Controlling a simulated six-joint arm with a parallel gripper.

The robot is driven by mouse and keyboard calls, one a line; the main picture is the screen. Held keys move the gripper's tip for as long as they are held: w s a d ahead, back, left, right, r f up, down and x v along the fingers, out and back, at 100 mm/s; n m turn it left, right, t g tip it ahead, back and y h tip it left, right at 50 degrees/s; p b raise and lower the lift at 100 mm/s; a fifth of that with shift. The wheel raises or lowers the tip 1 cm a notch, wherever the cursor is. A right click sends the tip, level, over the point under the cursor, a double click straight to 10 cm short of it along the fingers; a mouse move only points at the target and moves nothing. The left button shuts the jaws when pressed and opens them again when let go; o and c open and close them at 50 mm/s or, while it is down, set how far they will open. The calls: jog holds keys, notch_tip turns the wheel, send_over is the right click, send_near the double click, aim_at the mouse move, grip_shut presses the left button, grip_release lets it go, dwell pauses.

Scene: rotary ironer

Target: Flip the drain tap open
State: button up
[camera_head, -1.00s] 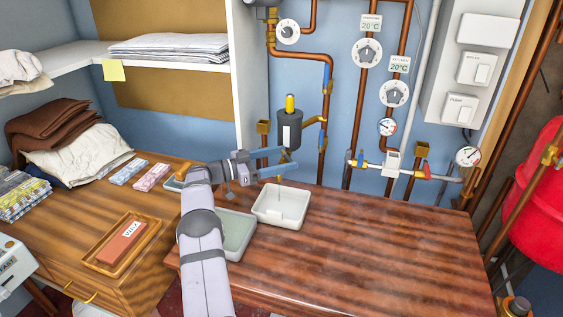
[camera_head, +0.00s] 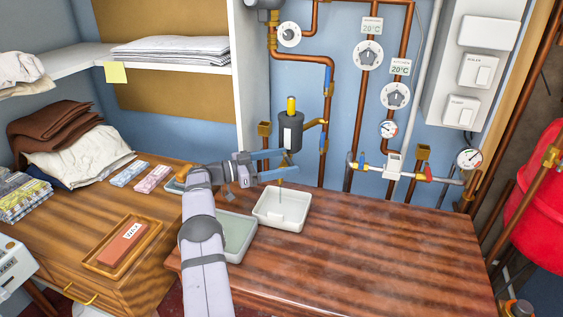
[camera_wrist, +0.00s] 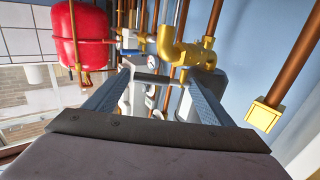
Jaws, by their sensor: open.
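A dark grey cylindrical pot (camera_head: 291,132) with a yellow cap hangs on the copper pipework above the table. A small brass-coloured fitting (camera_head: 284,161) shows at its underside, probably the drain tap; its handle position is too small to tell. My gripper (camera_head: 287,163) is open just under the pot, one finger above the other in the head view, with the fitting seen between the fingertips. Contact cannot be told. In the wrist view, a brass elbow (camera_wrist: 184,50) shows large beyond the finger tips. A white tray (camera_head: 281,222) stands on the table below, and a thin greenish vertical line shows above it.
A grey-green tray (camera_head: 236,246) stands left of the white one, partly behind my arm. Copper pipes, gauges and valves (camera_head: 394,165) line the wall to the right. The right part of the wooden table (camera_head: 390,250) is clear.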

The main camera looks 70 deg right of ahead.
jog(key=shift+d+r, duration=0.15)
jog(key=shift+r, duration=0.3)
jog(key=v, duration=0.8)
jog(key=shift+f, duration=0.4)
